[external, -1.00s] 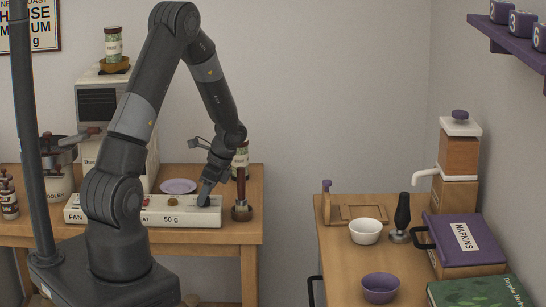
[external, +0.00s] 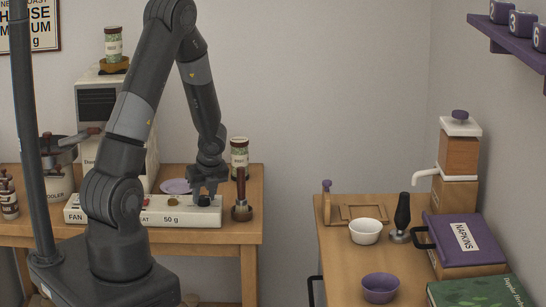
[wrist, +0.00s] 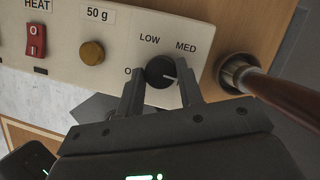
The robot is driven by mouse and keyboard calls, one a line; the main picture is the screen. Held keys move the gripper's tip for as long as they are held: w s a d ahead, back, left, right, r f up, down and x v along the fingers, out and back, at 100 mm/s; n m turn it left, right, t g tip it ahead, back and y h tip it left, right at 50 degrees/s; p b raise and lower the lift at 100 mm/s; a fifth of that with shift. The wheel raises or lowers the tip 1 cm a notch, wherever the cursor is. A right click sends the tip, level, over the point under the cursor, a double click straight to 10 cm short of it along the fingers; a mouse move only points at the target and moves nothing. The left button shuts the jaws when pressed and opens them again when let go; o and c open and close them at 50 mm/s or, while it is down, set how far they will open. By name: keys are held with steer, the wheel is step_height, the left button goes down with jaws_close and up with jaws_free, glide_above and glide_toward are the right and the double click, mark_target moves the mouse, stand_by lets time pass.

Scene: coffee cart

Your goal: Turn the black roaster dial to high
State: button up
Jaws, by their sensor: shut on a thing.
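The black dial (wrist: 158,70) sits at the right end of the white roaster panel (wrist: 120,45). In the wrist view I see the labels LOW and MED, and part of another label at its left. No HIGH label is visible; my right finger covers part of that side. The dial's white mark points right, slightly down, below MED and toward the right finger. My gripper (wrist: 160,74) is shut on the dial, one finger on each side. In the external view my gripper (external: 207,188) is at the panel's right end, mostly hiding the dial (external: 204,200).
A wooden-handled tool (wrist: 280,95) in a metal holder stands close at the panel's right; it also shows in the external view (external: 241,190). A brown knob (wrist: 92,53) and red HEAT switch (wrist: 36,40) lie to the left. A jar (external: 239,153) and purple plate (external: 174,186) are behind.

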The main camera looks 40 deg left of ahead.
steer(key=shift+m+t, duration=0.3)
steer(key=shift+m, duration=0.5)
steer(key=o, duration=1)
steer(key=shift+c, duration=0.2)
steer(key=v, duration=1)
steer(key=shift+s+r, duration=0.15)
steer(key=shift+r, duration=0.25)
